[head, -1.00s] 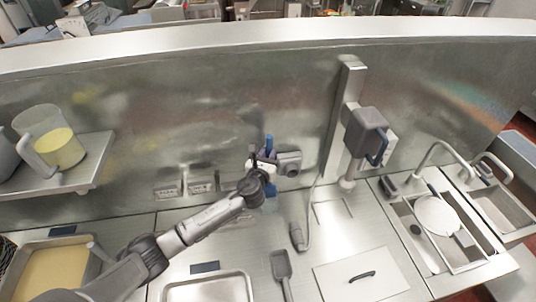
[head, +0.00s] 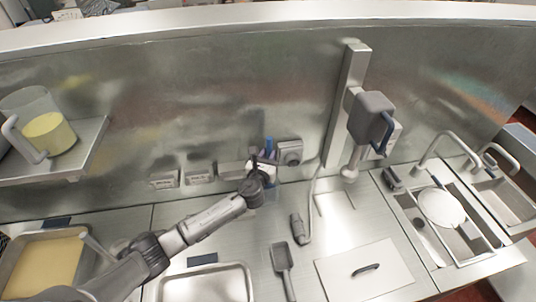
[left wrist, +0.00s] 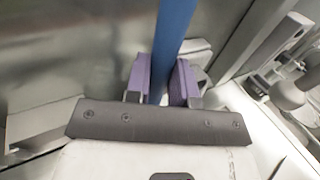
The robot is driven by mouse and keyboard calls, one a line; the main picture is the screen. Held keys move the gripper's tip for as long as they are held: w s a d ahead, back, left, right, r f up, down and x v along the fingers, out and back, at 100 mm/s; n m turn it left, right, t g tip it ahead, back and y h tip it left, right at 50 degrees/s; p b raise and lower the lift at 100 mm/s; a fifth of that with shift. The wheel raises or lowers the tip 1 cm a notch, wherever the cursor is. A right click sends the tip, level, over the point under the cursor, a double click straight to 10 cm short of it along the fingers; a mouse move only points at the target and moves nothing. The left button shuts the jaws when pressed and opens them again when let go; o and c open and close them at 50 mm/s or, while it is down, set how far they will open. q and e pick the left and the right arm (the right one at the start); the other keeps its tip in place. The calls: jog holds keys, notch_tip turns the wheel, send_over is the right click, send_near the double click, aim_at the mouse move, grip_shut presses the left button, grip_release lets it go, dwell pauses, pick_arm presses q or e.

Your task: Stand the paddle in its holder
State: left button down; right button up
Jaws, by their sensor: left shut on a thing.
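My left gripper (head: 266,164) is shut on a blue bar, which I take as the paddle's handle (head: 269,144), near the back wall. In the left wrist view the blue handle (left wrist: 174,38) runs up between the two purple finger pads of the left gripper (left wrist: 162,82). The paddle's lower end is mostly hidden behind the gripper and wrist. A grey box-like fitting (head: 232,170) on the wall just left of the gripper may be the holder; I cannot tell whether the paddle touches it. My right gripper is not in view.
A grey scraper (head: 283,262) lies on the counter below the gripper. A grey wall fitting (head: 289,152) is close to the gripper's right. A metal tray (head: 205,284) stands in front.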

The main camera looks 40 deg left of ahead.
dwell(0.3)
pick_arm(q)
jog(key=shift+f, duration=0.3)
jog(key=c, duration=1)
grip_release()
jog(key=o, duration=0.6)
jog(key=shift+s+d+r+p, duration=0.1)
jog(key=shift+s+d+p, duration=0.1)
jog(key=shift+s+p, duration=0.2)
jog(key=shift+p+v, duration=0.9)
jog(key=shift+v, duration=0.75)
jog(key=shift+p+v, duration=0.6)
jog(key=shift+v, duration=0.8)
